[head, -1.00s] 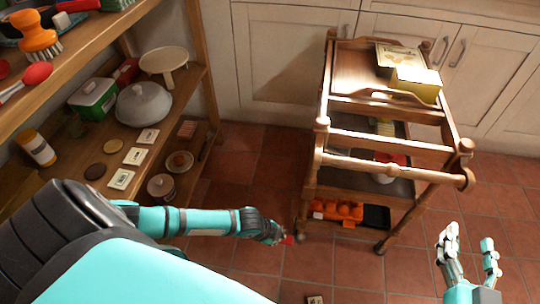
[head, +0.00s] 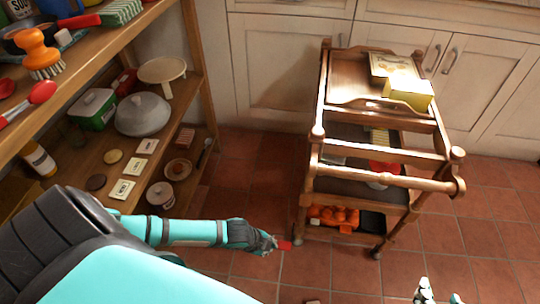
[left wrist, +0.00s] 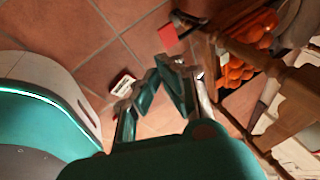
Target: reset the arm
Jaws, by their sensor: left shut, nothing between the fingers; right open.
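My left arm (head: 185,232) reaches in from the left, teal and black. Its left gripper (head: 270,243) is low over the tiled floor, left of the wooden cart. In the left wrist view the left gripper (left wrist: 166,66) has its fingertips together with nothing between them. My right gripper (head: 437,294) shows only its fingertips at the bottom edge, spread apart; the rest is cut off.
A wooden cart (head: 333,92) holds a yellow box (head: 408,95) on top and orange items (head: 333,216) below. Loaded shelves (head: 195,95) stand left. A red piece (left wrist: 167,36) lies beyond my left fingertips. A small box (left wrist: 122,83) lies on the floor.

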